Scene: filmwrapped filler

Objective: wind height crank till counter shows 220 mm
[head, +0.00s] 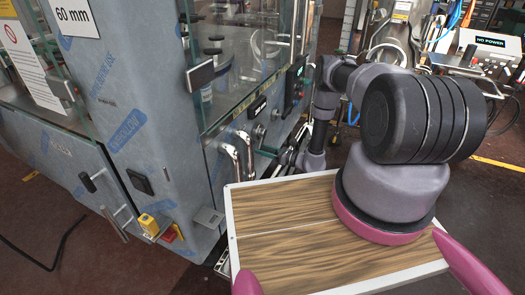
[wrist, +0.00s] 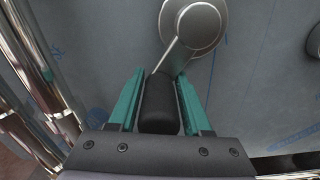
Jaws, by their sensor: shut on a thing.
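The crank shows in the wrist view as a round grey hub (wrist: 199,26) with a metal arm (wrist: 172,57) running down to a dark cylindrical handle (wrist: 159,103). My gripper (wrist: 158,82) is shut on this handle, one teal finger on each side. In the head view my gripper (head: 287,157) is small, low at the machine's glazed front, and the crank there is mostly hidden. A small dark display (head: 257,107) sits on the panel; I cannot tell whether it is the counter, and its figures are too small to read.
The film-covered machine (head: 140,90) has glass doors and metal handles (head: 249,150) close to my gripper's left. A "60 mm" sign (head: 74,15) is on its top left. My wood-topped base (head: 290,225) stands close to it. A bench with a "NO POWER" box (head: 490,43) is behind right.

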